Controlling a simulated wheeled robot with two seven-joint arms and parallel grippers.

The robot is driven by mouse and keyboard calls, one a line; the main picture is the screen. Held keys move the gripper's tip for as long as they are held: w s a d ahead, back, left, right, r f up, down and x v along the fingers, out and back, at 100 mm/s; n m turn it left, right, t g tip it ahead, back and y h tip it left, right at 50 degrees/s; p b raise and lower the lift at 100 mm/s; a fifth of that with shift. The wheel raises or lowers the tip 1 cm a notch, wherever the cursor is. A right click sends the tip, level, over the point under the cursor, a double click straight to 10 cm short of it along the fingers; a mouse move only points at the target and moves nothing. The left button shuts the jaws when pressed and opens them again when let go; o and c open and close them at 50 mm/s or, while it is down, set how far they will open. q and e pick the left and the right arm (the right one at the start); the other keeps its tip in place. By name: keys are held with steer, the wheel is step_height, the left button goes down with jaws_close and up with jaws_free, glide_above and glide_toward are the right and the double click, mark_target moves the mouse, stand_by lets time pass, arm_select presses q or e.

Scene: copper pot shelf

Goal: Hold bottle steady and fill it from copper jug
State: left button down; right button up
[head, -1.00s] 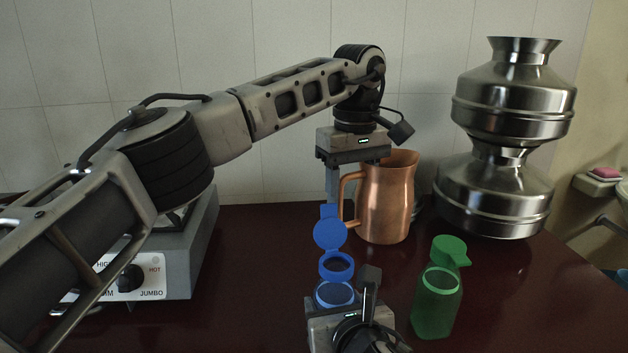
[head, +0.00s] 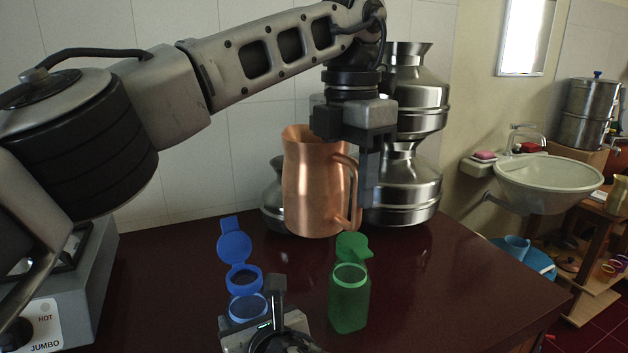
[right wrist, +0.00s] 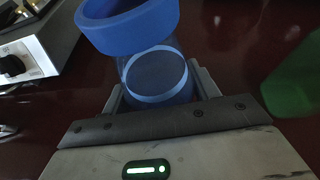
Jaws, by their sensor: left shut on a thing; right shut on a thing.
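The copper jug (head: 308,190) is near the middle of the head view, upright, with its handle on the right. My left gripper (head: 366,190) is shut on the jug's handle, partly covering it. I cannot tell for certain whether its base is clear of the table. The blue bottle (head: 247,307) stands in front of it and to the left, its lid flipped open. My right gripper (head: 252,318) is shut around the bottle's body. In the right wrist view the clear blue body (right wrist: 158,78) sits between the fingers. The bottle's lower part is hidden in the head view.
A green bottle (head: 349,300), lid open, stands right of the blue one. Steel pots (head: 408,185) stand behind the jug. A stove (head: 75,285) is at the left. Bare dark red table (head: 450,280) lies to the right, with a sink (head: 548,185) beyond.

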mark_target(356, 172)
arm_select(q)
steer(key=s+d+n, duration=0.5)
steer(key=d+n, duration=0.3)
steer(key=n, duration=0.2)
steer(key=a+h, duration=0.2)
steer(key=a+r+h, duration=0.1)
steer(key=a+h, duration=0.1)
steer(key=a, duration=0.1)
steer(key=a+r+h, duration=0.1)
steer(key=a+h, duration=0.1)
steer(key=shift+w+a+r+g+h, duration=0.25)
steer(key=shift+w+a+g+h, duration=0.1)
steer(key=shift+g+h, duration=0.05)
steer(key=shift+d, duration=0.15)
steer(key=shift+f, duration=0.1)
